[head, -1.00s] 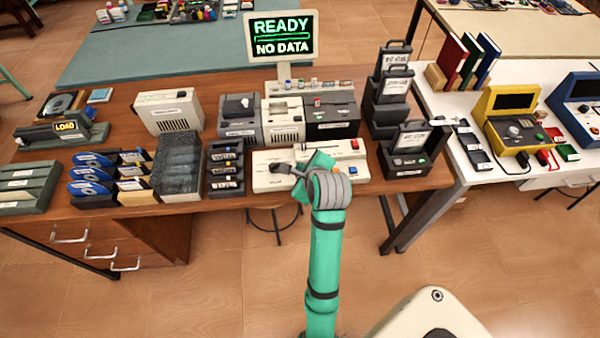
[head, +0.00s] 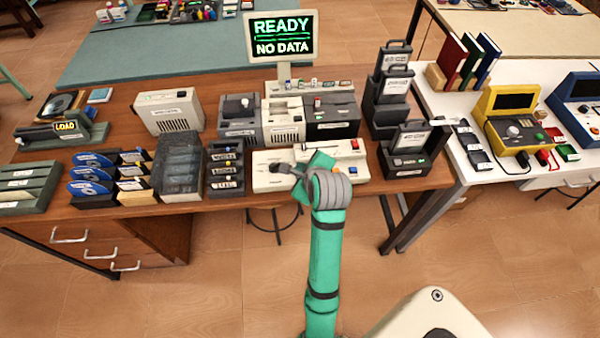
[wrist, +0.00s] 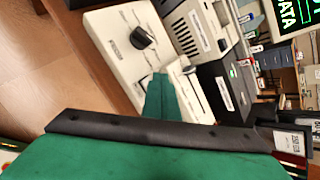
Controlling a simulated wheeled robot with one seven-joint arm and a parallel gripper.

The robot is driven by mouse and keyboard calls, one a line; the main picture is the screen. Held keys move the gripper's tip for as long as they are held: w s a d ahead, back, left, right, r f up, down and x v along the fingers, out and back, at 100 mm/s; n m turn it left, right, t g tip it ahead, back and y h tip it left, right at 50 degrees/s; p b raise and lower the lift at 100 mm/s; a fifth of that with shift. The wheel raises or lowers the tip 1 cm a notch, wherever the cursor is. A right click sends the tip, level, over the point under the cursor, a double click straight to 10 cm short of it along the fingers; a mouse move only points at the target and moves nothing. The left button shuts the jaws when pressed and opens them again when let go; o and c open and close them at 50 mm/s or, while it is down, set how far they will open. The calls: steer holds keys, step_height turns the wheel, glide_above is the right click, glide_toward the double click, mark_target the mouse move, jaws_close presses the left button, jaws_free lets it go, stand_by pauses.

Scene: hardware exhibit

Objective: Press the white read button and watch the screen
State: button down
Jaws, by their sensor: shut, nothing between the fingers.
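The screen (head: 281,36) stands at the back of the brown table and reads "READY" and "NO DATA" in green; its edge shows in the wrist view (wrist: 287,14). A cream console (head: 268,183) lies at the table's front edge, with a red button (head: 354,144) at its right. The console (wrist: 105,25) and its black dial (wrist: 143,37) show in the wrist view. My gripper (wrist: 160,92) is shut and empty, its green fingertips over the console; in the head view, the gripper (head: 320,160) partly hides the console. I cannot make out the white read button clearly.
Grey and cream drive units (head: 283,120) stand behind the console. A dark rack (head: 229,170) is close on its left, and a dark upright holder (head: 405,162) is on its right. A white table (head: 480,185) with a yellow device (head: 512,120) stands farther right.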

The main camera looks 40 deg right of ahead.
steer(key=shift+f, duration=0.1)
stand_by(0.7)
steer(key=shift+f, duration=0.3)
steer(key=shift+f, duration=0.4)
stand_by(0.8)
steer(key=shift+r, duration=0.85)
step_height(320, 180, up, 5)
stand_by(0.7)
